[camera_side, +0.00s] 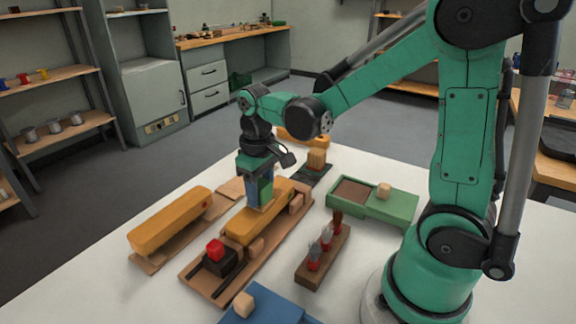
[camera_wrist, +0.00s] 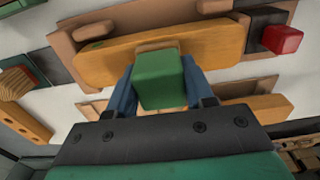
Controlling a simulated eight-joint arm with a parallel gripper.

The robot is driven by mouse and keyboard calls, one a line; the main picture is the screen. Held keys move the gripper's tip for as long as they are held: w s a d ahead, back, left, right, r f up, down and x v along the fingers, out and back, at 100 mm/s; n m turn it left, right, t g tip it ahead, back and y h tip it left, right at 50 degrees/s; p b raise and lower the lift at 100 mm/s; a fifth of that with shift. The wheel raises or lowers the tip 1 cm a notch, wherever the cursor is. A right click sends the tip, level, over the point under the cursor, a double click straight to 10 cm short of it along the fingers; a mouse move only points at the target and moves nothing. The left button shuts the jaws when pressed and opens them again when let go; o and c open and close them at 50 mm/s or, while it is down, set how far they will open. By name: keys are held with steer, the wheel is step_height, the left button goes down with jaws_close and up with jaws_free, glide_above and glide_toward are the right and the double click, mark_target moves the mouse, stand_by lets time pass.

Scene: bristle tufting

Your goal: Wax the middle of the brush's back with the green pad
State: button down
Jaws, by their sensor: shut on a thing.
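The brush (camera_side: 245,225) is a long yellow-orange block lying in a brown wooden holder (camera_side: 208,293). Its back also shows across the wrist view (camera_wrist: 110,60). My gripper (camera_side: 260,195) is over the middle of the brush. Its blue fingers are shut on the green pad (camera_wrist: 158,78), which also shows in the side view (camera_side: 266,187). A pale layer shows under the pad, at the brush's back. I cannot tell whether it touches. The pad hides part of the brush in the wrist view.
A dark block with a red knob (camera_side: 215,249) sits at the holder's near end. Another yellow block (camera_side: 168,221) lies left on a tan board. A rack (camera_side: 322,258) of several small tools, a green tray (camera_side: 393,207) and a blue box (camera_side: 265,305) stand nearby. White tabletop lies between them.

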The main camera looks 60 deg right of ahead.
mark_target(245, 220)
steer(key=shift+a+r, duration=0.1)
steer(key=shift+a, duration=2.25)
step_height(245, 220, up, 8)
